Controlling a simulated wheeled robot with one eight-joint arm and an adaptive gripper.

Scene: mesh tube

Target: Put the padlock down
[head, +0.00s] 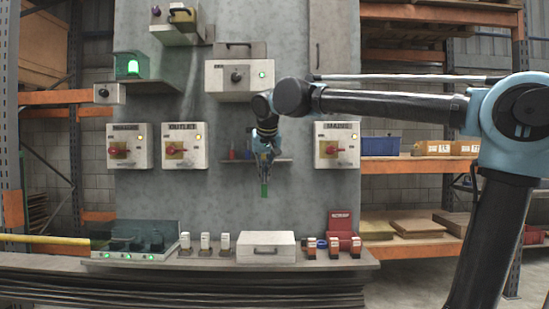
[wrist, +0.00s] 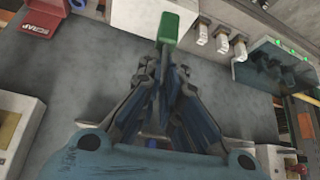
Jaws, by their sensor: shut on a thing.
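My gripper (head: 265,172) hangs in front of the grey wall panel, pointing down. It is shut on a green padlock (head: 264,189), seen at its lower end. In the wrist view the fingers (wrist: 166,58) close together just behind the green padlock (wrist: 175,27).
On the bench stand a closed white box (head: 266,248), a green tray (head: 136,238) with lit lamps, several white tags or locks, a red box (head: 342,228), a blue item (head: 321,243) and orange-and-white pieces. A small shelf (head: 240,160) and switch boxes (head: 185,145) are on the panel.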

